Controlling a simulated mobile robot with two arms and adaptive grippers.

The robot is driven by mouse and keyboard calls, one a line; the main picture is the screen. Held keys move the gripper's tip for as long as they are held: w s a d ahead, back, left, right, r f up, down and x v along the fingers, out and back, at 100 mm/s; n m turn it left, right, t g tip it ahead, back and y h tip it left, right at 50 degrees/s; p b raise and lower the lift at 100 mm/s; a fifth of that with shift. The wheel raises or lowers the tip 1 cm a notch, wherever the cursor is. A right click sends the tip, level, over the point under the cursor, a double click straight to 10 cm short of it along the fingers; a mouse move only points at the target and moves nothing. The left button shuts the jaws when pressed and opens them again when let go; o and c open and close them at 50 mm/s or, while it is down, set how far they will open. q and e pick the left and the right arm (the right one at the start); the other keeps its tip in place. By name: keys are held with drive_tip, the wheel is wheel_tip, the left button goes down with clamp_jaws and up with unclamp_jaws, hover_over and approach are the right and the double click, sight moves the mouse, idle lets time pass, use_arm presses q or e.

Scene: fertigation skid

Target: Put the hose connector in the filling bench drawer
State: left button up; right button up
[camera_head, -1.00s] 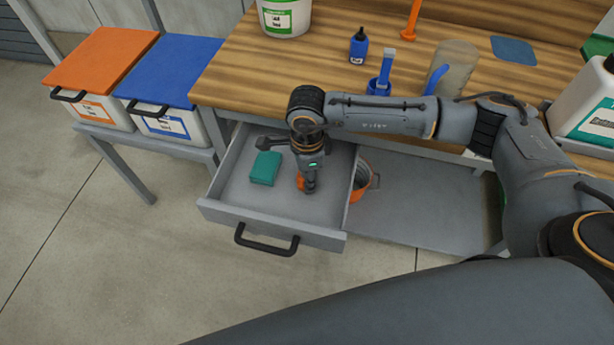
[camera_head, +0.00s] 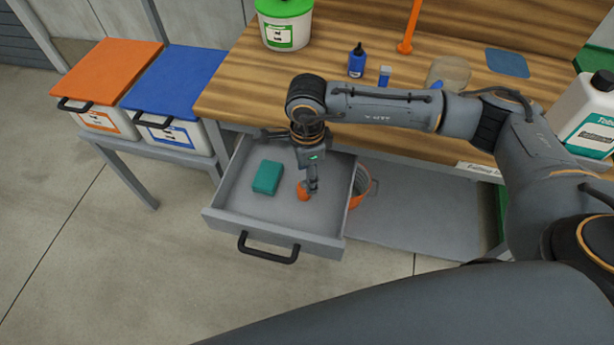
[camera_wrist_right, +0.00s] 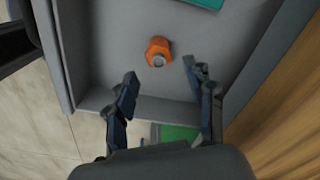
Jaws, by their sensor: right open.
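The hose connector (camera_head: 303,191) is a small orange piece with a grey end. It lies on the floor of the open filling bench drawer (camera_head: 275,246). In the right wrist view the connector (camera_wrist_right: 158,50) rests on the grey drawer floor (camera_wrist_right: 100,60), beyond the fingertips and apart from them. My right gripper (camera_head: 312,188) is over the drawer, next to the connector. In the wrist view its two fingers (camera_wrist_right: 160,78) are spread with nothing between them. My left gripper is not in view.
A teal block (camera_head: 267,177) lies in the drawer, left of the connector. An orange bucket (camera_head: 357,187) stands on the lower shelf right of the drawer. Lidded bins (camera_head: 105,72) stand at left.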

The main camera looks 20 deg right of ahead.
wheel_tip(320, 180, up, 6)
drive_tip(key=shift+f+p, duration=0.15)
drive_tip(key=shift+p, duration=0.85)
idle(0.5)
